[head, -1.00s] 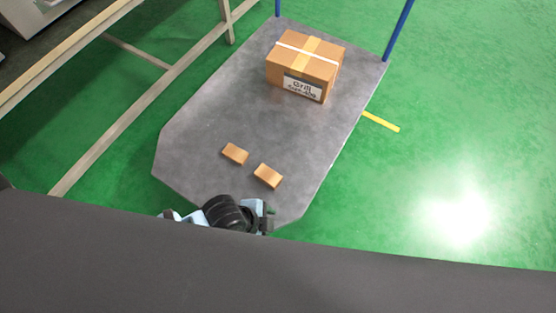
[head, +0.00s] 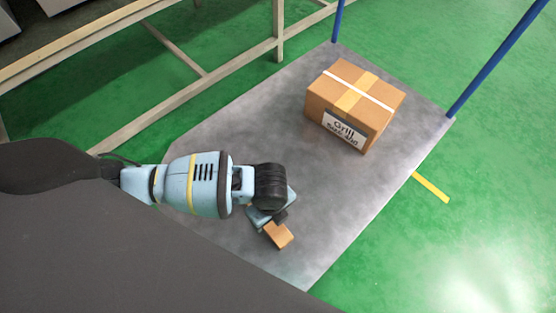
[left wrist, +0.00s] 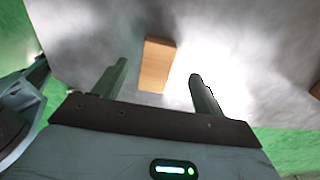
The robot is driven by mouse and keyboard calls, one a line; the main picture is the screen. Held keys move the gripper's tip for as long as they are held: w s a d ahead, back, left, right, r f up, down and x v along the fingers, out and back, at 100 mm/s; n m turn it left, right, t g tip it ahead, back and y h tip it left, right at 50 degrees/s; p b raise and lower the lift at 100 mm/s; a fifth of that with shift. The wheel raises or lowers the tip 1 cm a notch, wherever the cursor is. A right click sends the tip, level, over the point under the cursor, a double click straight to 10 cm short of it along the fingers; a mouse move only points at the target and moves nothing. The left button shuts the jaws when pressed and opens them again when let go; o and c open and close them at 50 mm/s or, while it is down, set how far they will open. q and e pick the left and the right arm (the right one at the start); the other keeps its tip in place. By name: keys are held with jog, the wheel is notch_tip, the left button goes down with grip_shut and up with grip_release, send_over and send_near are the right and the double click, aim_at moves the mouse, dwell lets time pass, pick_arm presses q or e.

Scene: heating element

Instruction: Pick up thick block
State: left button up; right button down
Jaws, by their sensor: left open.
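One small orange-brown block (head: 279,235) shows in the head view on the grey platform, partly covered by my left gripper (head: 268,214). A second block is not visible there; the arm seems to hide it. In the left wrist view a block (left wrist: 156,66) lies beyond and between the two fingertips of my left gripper (left wrist: 158,78), with clear space on both sides. Part of another block (left wrist: 316,90) shows at the right edge. The left gripper is open and empty. I cannot tell which block is the thick one. My right gripper is not in view.
A taped cardboard box (head: 354,104) labelled Grill stands on the far part of the grey platform (head: 235,134). Blue posts (head: 497,62) rise at the platform's far corners. A beige frame (head: 200,82) stands at the upper left. Green floor lies around.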

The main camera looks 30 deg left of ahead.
aim_at(272, 223)
pick_arm(q)
jog(key=shift+f, duration=0.8)
jog(key=shift+s+f+b, duration=0.15)
jog(key=shift+f+b, duration=1.45)
jog(key=shift+f, duration=1)
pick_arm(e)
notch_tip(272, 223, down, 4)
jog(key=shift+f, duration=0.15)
pick_arm(q)
jog(key=shift+r, duration=0.1)
jog(key=shift+c, duration=0.3)
jog(key=shift+c, duration=1.1)
jog(key=c, duration=0.8)
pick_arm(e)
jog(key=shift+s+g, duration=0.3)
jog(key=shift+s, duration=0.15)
pick_arm(q)
jog(key=shift+r, duration=0.1)
